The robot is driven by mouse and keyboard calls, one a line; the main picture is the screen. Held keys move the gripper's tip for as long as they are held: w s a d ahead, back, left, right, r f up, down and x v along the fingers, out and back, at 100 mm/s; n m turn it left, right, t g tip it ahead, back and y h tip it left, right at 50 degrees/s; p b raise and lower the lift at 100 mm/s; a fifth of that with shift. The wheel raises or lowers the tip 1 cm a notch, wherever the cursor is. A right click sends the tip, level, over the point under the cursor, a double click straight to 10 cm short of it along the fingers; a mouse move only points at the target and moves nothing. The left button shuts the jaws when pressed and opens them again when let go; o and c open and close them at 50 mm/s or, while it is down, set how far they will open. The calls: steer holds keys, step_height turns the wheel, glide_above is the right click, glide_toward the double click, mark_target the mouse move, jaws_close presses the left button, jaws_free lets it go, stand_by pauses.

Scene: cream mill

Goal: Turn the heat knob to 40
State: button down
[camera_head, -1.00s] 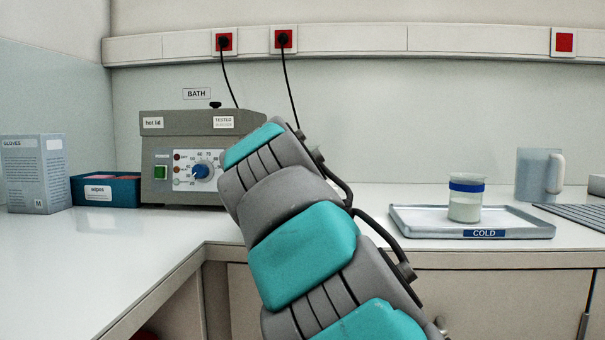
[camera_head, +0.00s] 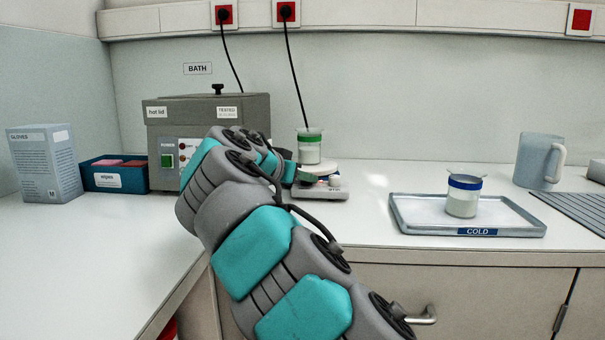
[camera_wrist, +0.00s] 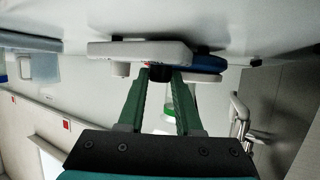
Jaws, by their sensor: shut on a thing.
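A pale hotplate (camera_head: 330,193) stands on the counter behind my arm, with a white round top and a blue part under it. A beaker with a green band (camera_head: 310,148) sits on its top. In the head view my gripper (camera_head: 305,178) is at the hotplate's left side. The knob's scale is not readable.
The grey bath box (camera_head: 205,112) stands left, its dial hidden by my arm. A glove box (camera_head: 45,163) and a wipes box (camera_head: 115,174) are further left. A COLD tray (camera_head: 405,222) with a blue-banded beaker (camera_head: 462,198) and a jug (camera_head: 538,160) are right.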

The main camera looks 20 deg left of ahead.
steer(key=shift+r, duration=0.1)
steer(key=c, duration=0.6)
jaws_free()
steer(key=b+v, duration=0.1)
steer(key=v, duration=0.6)
steer(key=shift+s+a+r, duration=0.15)
steer(key=shift+s, duration=0.2)
